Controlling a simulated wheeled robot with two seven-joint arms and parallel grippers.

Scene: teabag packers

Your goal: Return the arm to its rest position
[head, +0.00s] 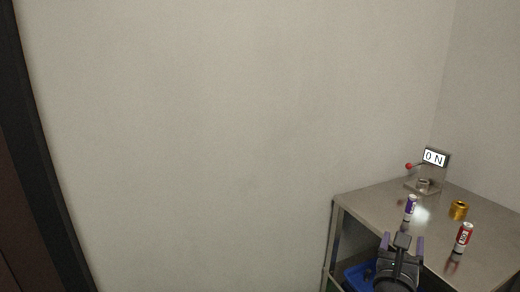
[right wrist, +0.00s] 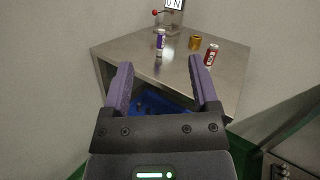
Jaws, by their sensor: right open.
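My right gripper (head: 402,246) is in the lower right of the head view, in front of the metal table (head: 480,258). In the right wrist view its two purple fingers (right wrist: 160,82) are spread wide with nothing between them. The gripper is apart from the things on the table. My left gripper does not show in either view.
On the table stand a purple-and-white can (head: 410,207), a red can (head: 464,237) and a gold cup-like piece (head: 459,210). At the back is a device with an "ON" sign (head: 434,158) and a red-knobbed lever (head: 408,166). A blue bin (head: 356,276) sits below the tabletop.

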